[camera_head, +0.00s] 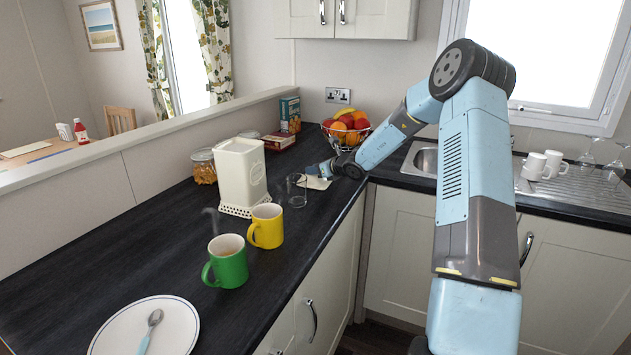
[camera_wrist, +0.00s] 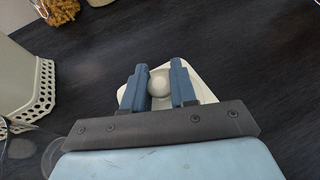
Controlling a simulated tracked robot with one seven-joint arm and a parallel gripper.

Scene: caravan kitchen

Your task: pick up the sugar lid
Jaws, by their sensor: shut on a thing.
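The sugar lid (camera_head: 319,184) is a flat cream square plate on the dark worktop, below the fruit bowl. In the wrist view the lid (camera_wrist: 204,92) shows under my fingers, with its round knob (camera_wrist: 159,85) between them. My gripper (camera_head: 322,171) reaches down to it from the right. In the wrist view my gripper (camera_wrist: 160,76) has its two blue fingers shut on the knob. The lid looks level at worktop height; I cannot tell whether it touches the surface. A tall cream canister (camera_head: 240,168) stands to the left on a perforated base.
A clear glass (camera_head: 297,191) stands close left of the lid. The fruit bowl (camera_head: 346,131) is just behind my gripper. Yellow (camera_head: 266,226) and green (camera_head: 228,262) mugs and a plate (camera_head: 120,326) with a spoon are nearer. A food jar (camera_head: 203,167) stands behind the canister.

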